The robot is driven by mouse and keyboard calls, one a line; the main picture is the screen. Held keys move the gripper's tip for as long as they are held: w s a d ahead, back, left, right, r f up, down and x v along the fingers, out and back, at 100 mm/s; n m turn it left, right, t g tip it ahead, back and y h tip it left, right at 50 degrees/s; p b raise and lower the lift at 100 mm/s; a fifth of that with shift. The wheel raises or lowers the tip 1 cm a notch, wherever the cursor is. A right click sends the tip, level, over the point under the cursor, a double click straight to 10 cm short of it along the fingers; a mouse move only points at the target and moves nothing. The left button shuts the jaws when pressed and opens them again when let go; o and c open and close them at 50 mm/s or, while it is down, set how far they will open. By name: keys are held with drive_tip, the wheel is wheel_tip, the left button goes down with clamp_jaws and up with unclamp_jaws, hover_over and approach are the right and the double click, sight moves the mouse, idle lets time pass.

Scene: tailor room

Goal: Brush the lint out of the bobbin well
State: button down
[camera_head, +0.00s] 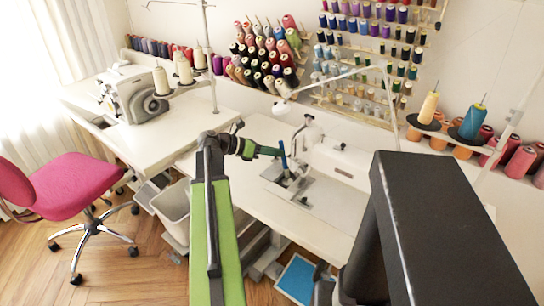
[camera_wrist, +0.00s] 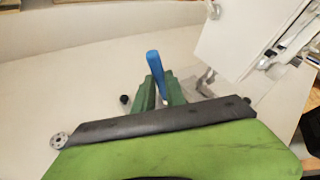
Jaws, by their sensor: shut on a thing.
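My gripper (camera_head: 272,151) is shut on a blue-handled tool, seemingly the brush (camera_head: 283,156), held upright above the sewing machine's work area. In the wrist view, the brush's blue handle (camera_wrist: 154,66) rises between the two green fingers of my gripper (camera_wrist: 161,90); its lower end is hidden. The white sewing machine (camera_head: 340,162) sits in the white table, with its needle end and grey bed plate (camera_head: 325,197) just right of and below my gripper. The bobbin well and any lint are too small to make out.
The white tabletop (camera_head: 225,158) is clear left of the machine. A second machine (camera_head: 140,92) stands on the left table. A thin thread stand (camera_head: 393,95) rises behind the machine. A pink chair (camera_head: 70,190) and a white bin (camera_head: 175,208) are on the left.

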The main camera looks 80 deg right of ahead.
drive_tip(key=shift+a, duration=0.1)
idle(0.3)
drive_tip(key=shift+w+a+f, duration=0.1)
drive_tip(key=shift+w+a, duration=0.45)
drive_tip(key=shift+a, duration=0.35)
drive_tip(key=shift+w+a, duration=0.5)
drive_tip(key=shift+a, duration=0.4)
wheel_tip(320, 180, up, 7)
drive_tip(key=p, duration=0.7)
drive_tip(key=shift+w+d, duration=0.3)
drive_tip(key=shift+w, duration=0.15)
